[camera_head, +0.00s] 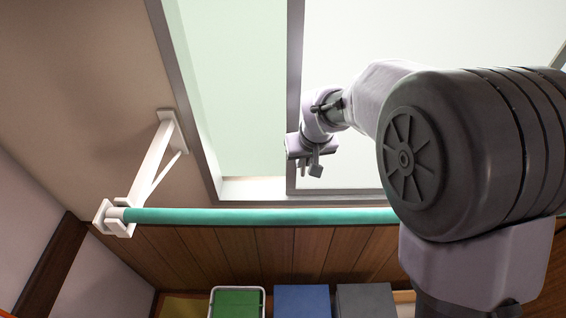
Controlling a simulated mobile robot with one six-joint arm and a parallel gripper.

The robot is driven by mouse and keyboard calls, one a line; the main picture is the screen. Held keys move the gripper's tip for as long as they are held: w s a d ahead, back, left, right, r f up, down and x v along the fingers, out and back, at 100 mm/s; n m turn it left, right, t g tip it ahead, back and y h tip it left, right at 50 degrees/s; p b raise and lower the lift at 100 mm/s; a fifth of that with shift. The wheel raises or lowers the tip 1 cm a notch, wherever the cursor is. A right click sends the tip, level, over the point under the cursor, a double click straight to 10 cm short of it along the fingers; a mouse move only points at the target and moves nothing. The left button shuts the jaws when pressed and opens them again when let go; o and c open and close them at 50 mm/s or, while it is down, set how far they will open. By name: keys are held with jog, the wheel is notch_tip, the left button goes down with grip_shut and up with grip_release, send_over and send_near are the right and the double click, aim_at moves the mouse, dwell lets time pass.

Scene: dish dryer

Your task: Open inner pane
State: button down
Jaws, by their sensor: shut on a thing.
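The inner pane (345,50) is a pale, whitish pane in a grey frame, at the upper right of the head view. Its left upright edge runs down near the middle of the picture. My gripper (304,167) is at the lower part of that left edge and is shut on the pane's edge frame. The exact contact is small and partly hidden by the gripper itself. To the left of the pane, a pale green area (235,90) shows between it and the window frame (180,70). My arm hides the pane's lower right part.
A teal rod (260,216) on a white wall bracket (150,172) runs across just below the window, close under my gripper. Wood panelling (250,250) lies below it. Green (237,303), blue (302,301) and grey (365,301) box-like things stand at the bottom edge.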

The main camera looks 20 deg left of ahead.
jog(key=shift+w+d+b, duration=0.1)
jog(key=shift+w+d, duration=0.15)
jog(key=shift+d, duration=0.6)
jog(key=shift+w+d+b, duration=0.15)
jog(key=shift+w+d, duration=0.15)
jog(key=shift+d, duration=0.55)
jog(key=shift+w+d+b, duration=0.1)
jog(key=shift+w+d, duration=0.15)
jog(key=shift+d, duration=0.6)
jog(key=c, duration=1.5)
grip_release()
jog(key=p+v, duration=0.1)
jog(key=v, duration=1.6)
jog(key=shift+r, duration=0.2)
jog(key=shift+p, duration=0.3)
